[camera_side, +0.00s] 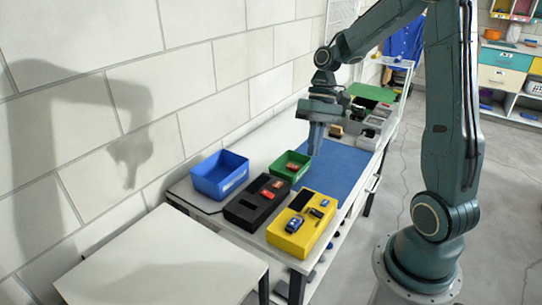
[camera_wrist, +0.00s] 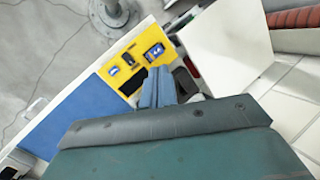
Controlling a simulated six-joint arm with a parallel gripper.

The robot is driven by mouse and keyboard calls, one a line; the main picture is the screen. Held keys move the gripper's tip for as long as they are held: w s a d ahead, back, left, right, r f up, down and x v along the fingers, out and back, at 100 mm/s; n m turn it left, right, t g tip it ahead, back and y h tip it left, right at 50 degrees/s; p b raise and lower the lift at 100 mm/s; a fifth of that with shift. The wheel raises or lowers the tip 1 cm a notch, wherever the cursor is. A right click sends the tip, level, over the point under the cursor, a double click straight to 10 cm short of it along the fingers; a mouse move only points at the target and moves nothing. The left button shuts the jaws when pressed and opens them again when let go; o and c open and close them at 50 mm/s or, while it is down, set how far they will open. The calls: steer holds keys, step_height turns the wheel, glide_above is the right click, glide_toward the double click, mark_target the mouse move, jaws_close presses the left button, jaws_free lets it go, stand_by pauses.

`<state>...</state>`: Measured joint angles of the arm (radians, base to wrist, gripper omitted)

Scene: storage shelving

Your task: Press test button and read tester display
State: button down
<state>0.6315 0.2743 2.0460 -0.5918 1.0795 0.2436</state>
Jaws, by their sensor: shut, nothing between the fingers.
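A yellow block (camera_side: 305,241) stands on the near end of the bench, with a dark rectangular panel (camera_side: 301,200), a blue device (camera_side: 295,224) and smaller dark and blue pieces on its top. I cannot tell which part is the test button or display, and no reading is legible. The yellow block also shows in the wrist view (camera_wrist: 168,62). My gripper (camera_side: 314,153) is shut and empty, pointing down above the bench near the blue mat and green bin, behind the yellow block. In the wrist view its fingers (camera_wrist: 158,72) overlap the block's edge.
A black tray (camera_side: 240,212) with red pieces lies left of the yellow block. A blue bin (camera_side: 220,175) and a green bin (camera_side: 291,165) stand behind it. The blue mat (camera_side: 338,170) is bare. A white table (camera_side: 165,262) is at front left, beside the wall.

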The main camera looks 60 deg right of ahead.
mark_target(326, 200)
steer(key=s+d+f+m+y, duration=0.2)
steer(key=d+f+y, duration=0.2)
steer(key=d+f, duration=0.4)
steer(key=shift+d+f+g, duration=0.2)
steer(key=shift+f+g, duration=0.2)
steer(key=shift+f, duration=0.8)
steer(key=shift+f, duration=0.2)
steer(key=shift+f, duration=4.2)
steer(key=shift+f, duration=0.8)
steer(key=shift+r, duration=0.8)
